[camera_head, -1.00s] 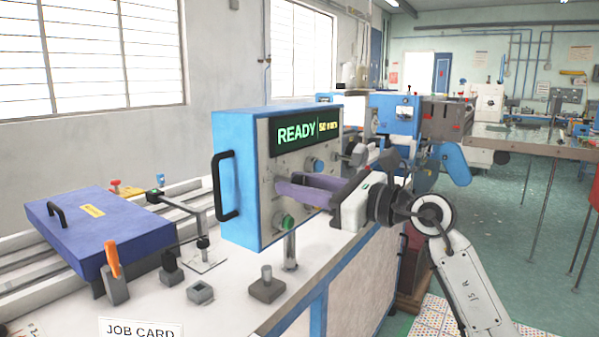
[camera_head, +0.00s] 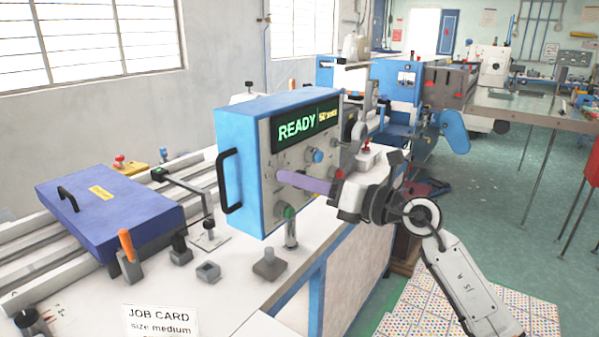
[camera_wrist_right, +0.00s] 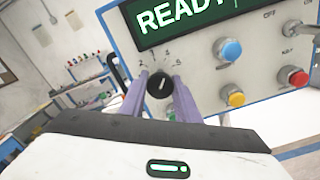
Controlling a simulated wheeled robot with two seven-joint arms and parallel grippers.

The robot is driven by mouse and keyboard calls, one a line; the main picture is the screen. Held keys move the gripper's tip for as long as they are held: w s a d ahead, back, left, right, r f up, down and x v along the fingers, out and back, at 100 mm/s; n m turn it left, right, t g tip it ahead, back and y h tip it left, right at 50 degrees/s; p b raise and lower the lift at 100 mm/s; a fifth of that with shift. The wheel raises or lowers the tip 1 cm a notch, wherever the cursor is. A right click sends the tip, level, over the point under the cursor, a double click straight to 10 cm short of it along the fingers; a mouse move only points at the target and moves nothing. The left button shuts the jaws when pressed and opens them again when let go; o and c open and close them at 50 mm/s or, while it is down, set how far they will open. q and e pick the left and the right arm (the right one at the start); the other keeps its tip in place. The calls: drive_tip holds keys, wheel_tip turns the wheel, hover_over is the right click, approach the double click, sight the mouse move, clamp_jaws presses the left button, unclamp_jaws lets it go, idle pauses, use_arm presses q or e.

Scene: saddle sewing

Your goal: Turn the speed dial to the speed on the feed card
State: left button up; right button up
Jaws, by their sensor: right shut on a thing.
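The control box (camera_head: 243,170) stands on the white bench, its screen (camera_head: 305,125) reading READY beside smaller yellow text. In the right wrist view the black speed dial (camera_wrist_right: 160,84) sits on the panel below the screen, with small numerals around it. My right gripper (camera_head: 281,177) reaches the panel from the right. Its two purple fingers (camera_wrist_right: 160,90) are shut on the dial, one on each side. In the head view the fingers hide the dial. A job card (camera_head: 159,321) reads "size medium"; I cannot make out a feed card. My left gripper is not in view.
Near the dial are a blue button (camera_wrist_right: 229,49), a yellow button (camera_wrist_right: 233,95) and a red button (camera_wrist_right: 295,76). A green-topped knob (camera_head: 289,213) is lower on the panel. A blue lidded case (camera_head: 110,212) and small holders stand left on the bench.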

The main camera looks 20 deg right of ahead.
idle(0.5)
drive_tip(key=o, duration=1)
drive_tip(key=b+v, duration=0.2)
drive_tip(key=v, duration=0.8)
drive_tip(key=shift+s+d, duration=0.1)
drive_tip(key=shift+s, duration=0.05)
